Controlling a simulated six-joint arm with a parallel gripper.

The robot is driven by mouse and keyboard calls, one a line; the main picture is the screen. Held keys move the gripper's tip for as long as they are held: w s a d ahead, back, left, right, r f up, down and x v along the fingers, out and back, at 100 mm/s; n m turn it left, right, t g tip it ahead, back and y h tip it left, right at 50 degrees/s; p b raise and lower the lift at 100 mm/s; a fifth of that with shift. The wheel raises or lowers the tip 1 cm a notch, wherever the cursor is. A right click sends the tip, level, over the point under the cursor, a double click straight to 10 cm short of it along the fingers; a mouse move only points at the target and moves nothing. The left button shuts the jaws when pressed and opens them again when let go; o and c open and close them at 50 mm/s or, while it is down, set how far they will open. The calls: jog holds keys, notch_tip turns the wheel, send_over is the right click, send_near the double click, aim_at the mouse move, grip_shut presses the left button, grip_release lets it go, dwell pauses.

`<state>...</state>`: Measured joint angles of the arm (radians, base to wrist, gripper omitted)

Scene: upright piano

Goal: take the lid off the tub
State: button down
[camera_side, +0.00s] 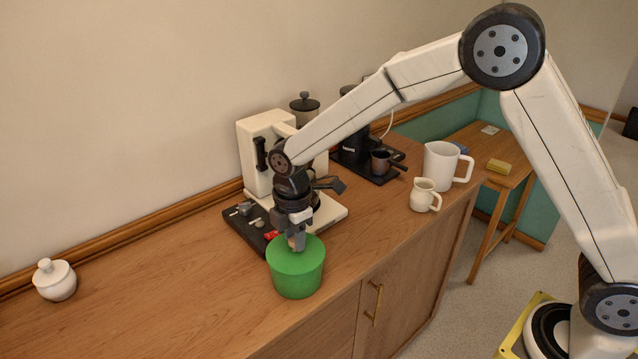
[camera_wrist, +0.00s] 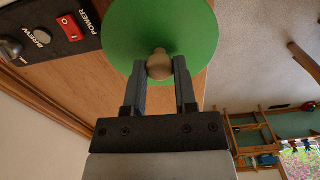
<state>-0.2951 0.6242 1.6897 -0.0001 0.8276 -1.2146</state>
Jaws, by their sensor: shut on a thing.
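A green tub (camera_side: 297,281) stands upright on the wooden cabinet top, near its front edge. Its round green lid (camera_side: 306,260) sits on top, and the lid also fills the upper middle of the wrist view (camera_wrist: 140,30). A tan knob (camera_wrist: 160,66) rises from the lid's centre. My gripper (camera_side: 296,241) points down at the lid from above. In the wrist view its two fingers (camera_wrist: 161,72) are shut on the knob, one on each side. The tub's body is hidden under the lid in the wrist view.
A white coffee machine (camera_side: 262,135) with a dark control base stands close behind the tub. A white mug (camera_side: 440,165) and a small cream jug (camera_side: 422,196) stand to the right. A white lidded pot (camera_side: 56,283) is at far left. The cabinet top (camera_side: 165,290) between is clear.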

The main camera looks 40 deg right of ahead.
jog(key=shift+r, duration=0.2)
jog(key=shift+r, duration=1.5)
jog(key=s+d+r, duration=0.3)
jog(key=s+r, duration=0.6)
jog(key=s, duration=0.4)
jog(key=shift+s+d+r, duration=0.15)
jog(key=shift+s+r, duration=0.15)
jog(key=shift+r, duration=0.05)
